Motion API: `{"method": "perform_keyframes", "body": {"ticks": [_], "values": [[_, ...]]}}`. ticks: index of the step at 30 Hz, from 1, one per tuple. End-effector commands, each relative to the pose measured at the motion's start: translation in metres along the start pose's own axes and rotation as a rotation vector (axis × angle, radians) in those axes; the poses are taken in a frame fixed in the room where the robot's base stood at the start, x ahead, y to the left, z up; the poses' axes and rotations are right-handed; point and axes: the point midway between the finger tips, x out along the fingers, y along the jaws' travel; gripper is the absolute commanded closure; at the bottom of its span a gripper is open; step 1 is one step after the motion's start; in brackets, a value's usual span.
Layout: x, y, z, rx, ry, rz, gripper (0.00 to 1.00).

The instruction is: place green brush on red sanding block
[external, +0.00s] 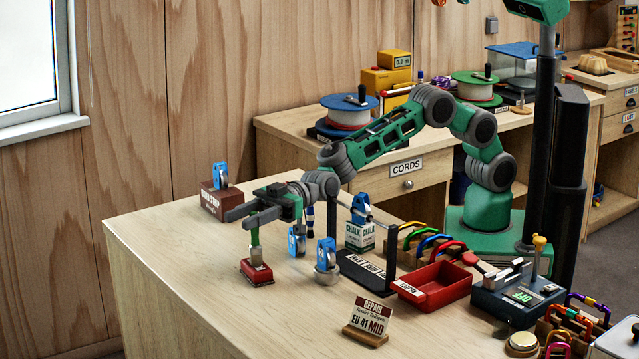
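The green brush (254,236) stands upright, its green handle rising to just under my gripper's fingers. Its lower end is at the top of the red sanding block (257,273), which lies on the near left of the wooden bench. Whether the brush rests on the block or hangs just over it is unclear. My gripper (241,217) is level above them, fingers pointing left, with a narrow gap showing between them. The near finger hides the top of the handle, so I cannot tell whether the fingers grip it.
Blue-topped devices (326,255) stand just right of the block. A dark rack (365,272), a red tray (436,287) and a small sign (371,318) are further right. A brown block (220,201) is behind left. The bench's front left area (195,270) is clear.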

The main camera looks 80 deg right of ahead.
Motion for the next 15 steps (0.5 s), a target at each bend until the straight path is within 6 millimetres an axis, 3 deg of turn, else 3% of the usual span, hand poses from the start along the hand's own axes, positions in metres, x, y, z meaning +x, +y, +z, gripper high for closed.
{"method": "perform_keyframes", "body": {"ticks": [4, 15], "values": [[-0.008, 0.000, -0.002, 0.000, 0.000, 0.000, 0.60], [-0.070, 0.001, -0.002, 0.000, 0.000, 0.001, 0.60]]}}
